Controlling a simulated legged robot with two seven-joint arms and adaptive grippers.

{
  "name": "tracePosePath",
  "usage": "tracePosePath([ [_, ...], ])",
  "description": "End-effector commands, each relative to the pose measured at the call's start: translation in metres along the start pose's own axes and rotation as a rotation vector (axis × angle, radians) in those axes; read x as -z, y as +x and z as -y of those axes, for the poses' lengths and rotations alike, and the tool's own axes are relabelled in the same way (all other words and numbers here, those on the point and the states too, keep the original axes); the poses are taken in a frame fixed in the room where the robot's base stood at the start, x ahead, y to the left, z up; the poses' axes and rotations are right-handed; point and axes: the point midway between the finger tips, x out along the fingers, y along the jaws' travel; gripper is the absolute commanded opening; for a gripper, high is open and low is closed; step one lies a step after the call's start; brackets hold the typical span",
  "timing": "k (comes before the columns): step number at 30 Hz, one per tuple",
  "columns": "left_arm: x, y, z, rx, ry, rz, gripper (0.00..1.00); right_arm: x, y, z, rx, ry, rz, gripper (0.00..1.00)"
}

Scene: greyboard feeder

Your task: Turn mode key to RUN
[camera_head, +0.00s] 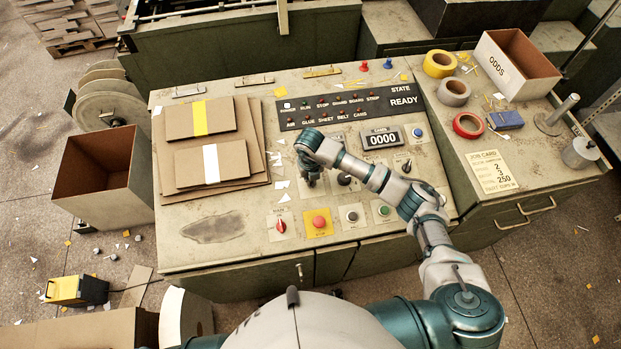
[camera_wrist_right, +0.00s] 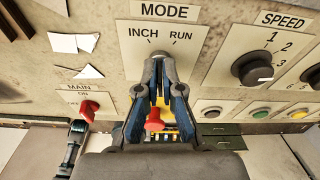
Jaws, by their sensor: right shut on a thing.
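The mode key, under the MODE label (camera_wrist_right: 165,13) with INCH to the left and RUN to the right, is hidden behind my fingertips, so its angle cannot be read. My right gripper (camera_wrist_right: 159,68) is shut at the key's place, just below the two marks. In the head view my right gripper (camera_head: 311,178) reaches down onto the grey control panel (camera_head: 255,235). My left gripper cannot be made out in the head view.
A red MAIN switch (camera_head: 281,226) and a red stop button (camera_head: 318,222) sit below the gripper. The SPEED knob (camera_wrist_right: 252,69) is to the right. Stacked greyboard (camera_head: 212,165) lies to the left. Paper scraps (camera_wrist_right: 76,43) lie beside the MODE plate.

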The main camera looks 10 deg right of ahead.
Motion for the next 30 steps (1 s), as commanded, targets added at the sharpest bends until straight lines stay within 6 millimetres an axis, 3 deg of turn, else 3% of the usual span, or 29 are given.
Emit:
tracePosePath([
  [15, 0.014, -0.017, 0.003, 0.003, 0.002, -0.021, 0.38, -0.003, -0.006, 0.005, -0.101, 0.446, 0.012, 0.00],
  [30, 0.012, -0.024, 0.003, 0.004, 0.001, -0.016, 0.38, -0.004, -0.005, 0.007, -0.145, 0.637, 0.015, 0.00],
])
